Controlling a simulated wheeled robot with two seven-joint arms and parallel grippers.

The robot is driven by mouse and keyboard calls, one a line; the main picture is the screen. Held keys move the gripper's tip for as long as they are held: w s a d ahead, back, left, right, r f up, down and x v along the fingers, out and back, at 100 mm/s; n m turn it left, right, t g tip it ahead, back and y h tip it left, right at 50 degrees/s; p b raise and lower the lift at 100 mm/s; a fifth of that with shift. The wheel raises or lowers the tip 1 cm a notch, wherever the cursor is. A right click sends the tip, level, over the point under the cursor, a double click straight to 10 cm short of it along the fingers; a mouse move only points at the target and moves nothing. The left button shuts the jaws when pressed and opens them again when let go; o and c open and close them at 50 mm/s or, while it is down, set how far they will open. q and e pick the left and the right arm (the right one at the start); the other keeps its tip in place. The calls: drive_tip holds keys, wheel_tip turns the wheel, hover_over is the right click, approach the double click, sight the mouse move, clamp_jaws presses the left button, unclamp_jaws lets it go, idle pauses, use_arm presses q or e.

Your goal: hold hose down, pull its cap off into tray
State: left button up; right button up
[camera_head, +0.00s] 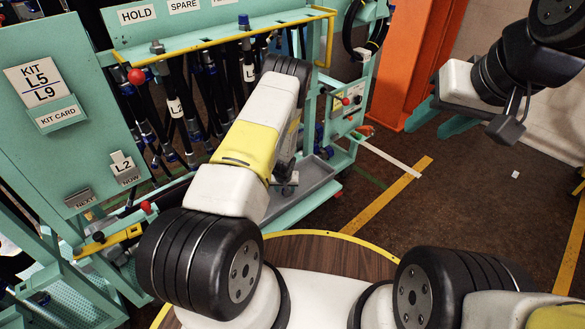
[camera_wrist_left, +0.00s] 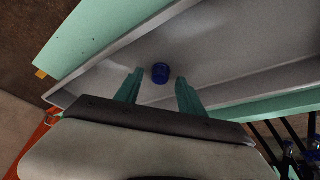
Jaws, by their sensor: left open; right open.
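A small blue cap (camera_wrist_left: 160,73) lies on the floor of the grey tray (camera_wrist_left: 225,60) in the left wrist view. My left gripper (camera_wrist_left: 156,89) is open above the tray, its green fingers on either side of the cap in the picture, with nothing between them. In the head view my left arm hides this gripper; the tray (camera_head: 318,178) shows beside it. Dark hoses hang in the rack, one with an L2 tag (camera_head: 175,107). One hose end (camera_head: 157,47) without blue stands at the top rail; another has a blue top (camera_head: 244,22). My right gripper (camera_head: 428,127) is open and empty, away from the rack.
The green rack (camera_head: 120,22) has a yellow rail (camera_head: 215,40) and red knobs (camera_head: 136,76). A kit card panel (camera_head: 65,130) stands at the left. An orange post (camera_head: 410,65) stands behind. The floor (camera_head: 440,190) on the right is mostly free.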

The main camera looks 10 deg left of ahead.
use_arm(q)
drive_tip(key=s+d+r, duration=0.1)
drive_tip(key=s+r, duration=0.2)
drive_tip(key=r, duration=1)
drive_tip(key=s+r+h, duration=0.1)
drive_tip(key=s+r, duration=0.1)
drive_tip(key=r, duration=1.1)
drive_tip(key=s+d+r, duration=0.1)
drive_tip(key=s+r, duration=0.2)
drive_tip(key=r, duration=1)
drive_tip(key=s+d+r+m+t+h, duration=0.1)
drive_tip(key=s+r, duration=0.8)
drive_tip(key=s, duration=0.4)
drive_tip(key=s+d+r+m, duration=0.1)
drive_tip(key=s+r, duration=0.8)
drive_tip(key=s, duration=0.3)
drive_tip(key=shift+s+r+t+h, duration=0.3)
drive_tip(key=shift+s+t+h, duration=0.05)
drive_tip(key=shift+t+h, duration=0.05)
